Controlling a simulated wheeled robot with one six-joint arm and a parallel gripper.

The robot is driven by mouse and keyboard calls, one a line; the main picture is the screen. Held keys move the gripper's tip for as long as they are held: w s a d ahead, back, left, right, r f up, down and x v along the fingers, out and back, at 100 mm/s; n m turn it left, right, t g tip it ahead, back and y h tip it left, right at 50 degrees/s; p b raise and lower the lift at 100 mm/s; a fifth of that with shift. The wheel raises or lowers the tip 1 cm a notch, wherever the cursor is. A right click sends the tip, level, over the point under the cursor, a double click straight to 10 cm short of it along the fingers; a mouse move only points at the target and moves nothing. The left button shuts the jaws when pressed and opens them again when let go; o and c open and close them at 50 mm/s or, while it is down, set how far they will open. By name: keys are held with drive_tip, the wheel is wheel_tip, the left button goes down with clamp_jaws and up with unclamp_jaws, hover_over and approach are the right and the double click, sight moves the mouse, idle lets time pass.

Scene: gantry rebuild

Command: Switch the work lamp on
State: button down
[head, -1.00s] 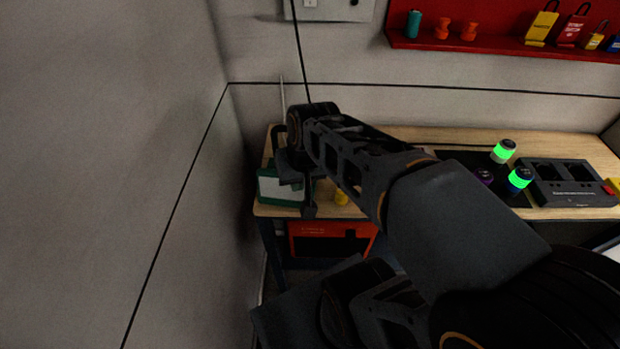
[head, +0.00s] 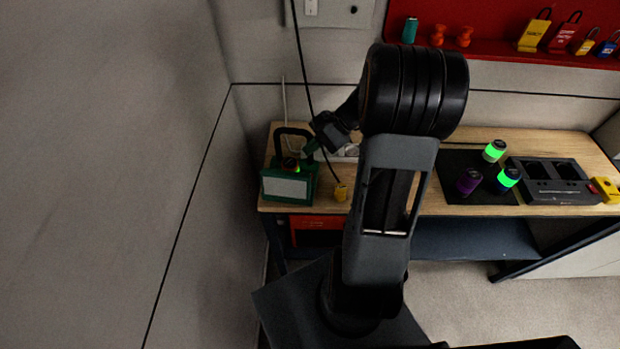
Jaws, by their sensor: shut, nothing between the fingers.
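The work lamp (head: 286,185) is a green box with a pale front panel and a dark carrying handle. It stands at the left end of the wooden bench. A small round part (head: 291,164) on its top shows green and reddish colour. I cannot tell surely whether the panel is lit. My gripper (head: 306,151) is shut and empty, just right of the lamp's handle and top. Its tips are small and dark here, and I cannot tell whether they touch the lamp.
A dark mat (head: 450,187) holds several cylinders, some glowing green, beside a dark charger-like unit (head: 555,182). A red shelf (head: 480,46) with padlocks hangs above. The wall is close on the left.

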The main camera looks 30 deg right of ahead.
drive_tip(key=f+b, duration=0.2)
drive_tip(key=f, duration=0.1)
drive_tip(key=f+b, duration=0.2)
drive_tip(key=f, duration=0.1)
drive_tip(key=f+b, duration=0.2)
drive_tip(key=b, duration=0.1)
drive_tip(key=shift+s+a+f, duration=0.35)
drive_tip(key=shift+s+f, duration=0.05)
drive_tip(key=shift+f, duration=0.2)
idle(1.8)
drive_tip(key=shift+f+b, duration=0.2)
drive_tip(key=shift+b, duration=0.1)
drive_tip(key=shift+f, duration=0.3)
idle(0.6)
drive_tip(key=shift+r, duration=0.1)
drive_tip(key=shift+r+p, duration=0.45)
drive_tip(key=shift+r, duration=0.2)
drive_tip(key=shift+r, duration=0.1)
